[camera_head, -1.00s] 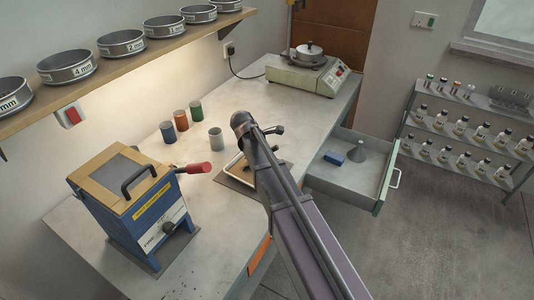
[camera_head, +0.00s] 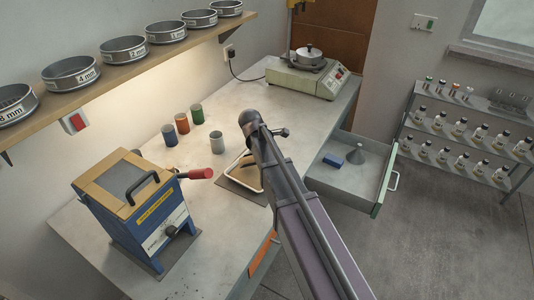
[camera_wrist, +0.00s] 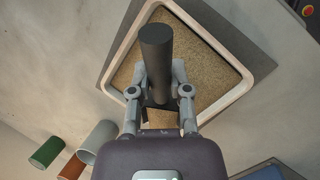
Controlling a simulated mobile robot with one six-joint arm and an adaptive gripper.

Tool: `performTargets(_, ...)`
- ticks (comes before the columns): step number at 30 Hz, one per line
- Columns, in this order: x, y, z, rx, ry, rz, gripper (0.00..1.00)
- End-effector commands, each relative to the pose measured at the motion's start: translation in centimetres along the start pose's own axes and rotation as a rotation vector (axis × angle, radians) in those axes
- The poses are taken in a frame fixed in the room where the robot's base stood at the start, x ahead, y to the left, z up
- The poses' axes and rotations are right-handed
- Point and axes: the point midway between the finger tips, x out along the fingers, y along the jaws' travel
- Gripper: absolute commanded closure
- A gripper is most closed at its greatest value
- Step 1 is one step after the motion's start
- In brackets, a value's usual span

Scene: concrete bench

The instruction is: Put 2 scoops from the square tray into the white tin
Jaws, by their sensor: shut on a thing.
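The square tray (camera_head: 233,180) lies on a dark mat on the bench, partly hidden by my arm. In the wrist view its pale rim (camera_wrist: 215,38) surrounds brown granular material. My gripper (camera_wrist: 160,88) is over the tray, its fingers closed around a dark cylindrical handle (camera_wrist: 156,52). The handle points up toward the wrist camera; the scoop end beneath is hidden, and I cannot tell whether it holds material. The white tin (camera_head: 217,141) stands upright to the left of the tray. It also shows at lower left in the wrist view (camera_wrist: 97,142).
Blue (camera_head: 169,135), orange (camera_head: 182,123) and green (camera_head: 197,114) tins stand behind the white tin. A blue boxy machine (camera_head: 140,210) with a red-tipped handle is at left. An open drawer (camera_head: 345,178) juts out at right.

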Motion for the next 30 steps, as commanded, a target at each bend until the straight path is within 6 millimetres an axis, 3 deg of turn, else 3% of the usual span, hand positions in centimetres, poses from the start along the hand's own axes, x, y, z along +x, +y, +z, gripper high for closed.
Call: performTargets(30,-1.3,0.2,0.4,0.024,0.126,0.006,1.0)
